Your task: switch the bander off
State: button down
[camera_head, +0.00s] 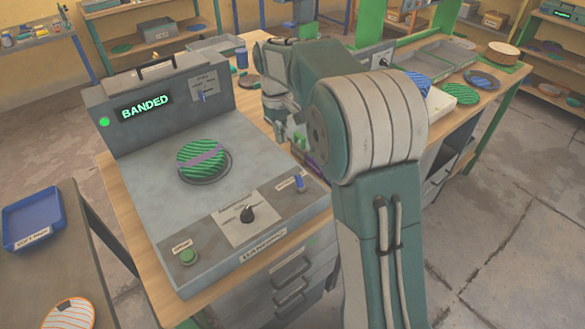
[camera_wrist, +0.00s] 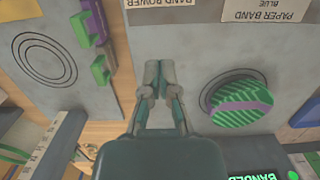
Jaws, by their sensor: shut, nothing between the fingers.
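The bander (camera_head: 150,135) is a grey machine with a lit green "BANDED" display (camera_head: 145,107) and a lit green lamp. A blue switch (camera_head: 299,183) sits at the right of its sloped front panel; its label is too small to read here. In the wrist view a "BAND POWER" label (camera_wrist: 158,3) shows at the top edge, with its switch out of frame. A green striped plate with a purple band (camera_wrist: 240,103) rests on the bander's round seat. My gripper (camera_wrist: 159,66) is shut and empty, above the bander's right side, apart from the switch.
The front panel also has a black knob (camera_head: 247,214) and a green button (camera_head: 188,256). A small switch (camera_head: 203,97) is on the upright back panel. Green and purple fixtures (camera_wrist: 94,45) stand beside the bander. A blue tray (camera_head: 33,220) is at left.

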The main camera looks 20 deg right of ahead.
aim_at(300, 180)
jog(key=shift+a, duration=0.15)
jog(key=f, duration=0.6)
jog(key=s+f, duration=0.1)
jog(key=f, duration=0.2)
jog(key=shift+d+f, duration=0.3)
jog(key=shift+f, duration=0.05)
jog(key=shift+s+d+r, duration=0.25)
jog(key=shift+s, duration=0.3)
jog(key=shift+s+d+r, duration=0.2)
jog(key=shift+s+r, duration=0.05)
jog(key=shift+s, duration=0.35)
jog(key=shift+s+d+r, duration=0.25)
jog(key=shift+s, duration=0.3)
jog(key=shift+s+d+r+t+y, duration=0.1)
jog(key=shift+s+r+t+y, duration=0.1)
jog(key=shift+t, duration=0.4)
jog(key=shift+s+d+r+t+y, duration=0.1)
jog(key=shift+s+t+y, duration=0.1)
jog(key=shift+t, duration=0.4)
jog(key=shift+s+d+r+t+y, duration=0.15)
jog(key=shift+s+t+y, duration=0.1)
jog(key=shift+t, duration=0.25)
jog(key=shift+s+d+r+t+y, duration=0.15)
jog(key=shift+s+t, duration=0.1)
jog(key=shift+t, duration=0.25)
jog(key=shift+s+d+r, duration=0.1)
jog(key=shift+s+d, duration=0.15)
jog(key=shift+s, duration=0.6)
jog(key=shift+r, duration=0.8)
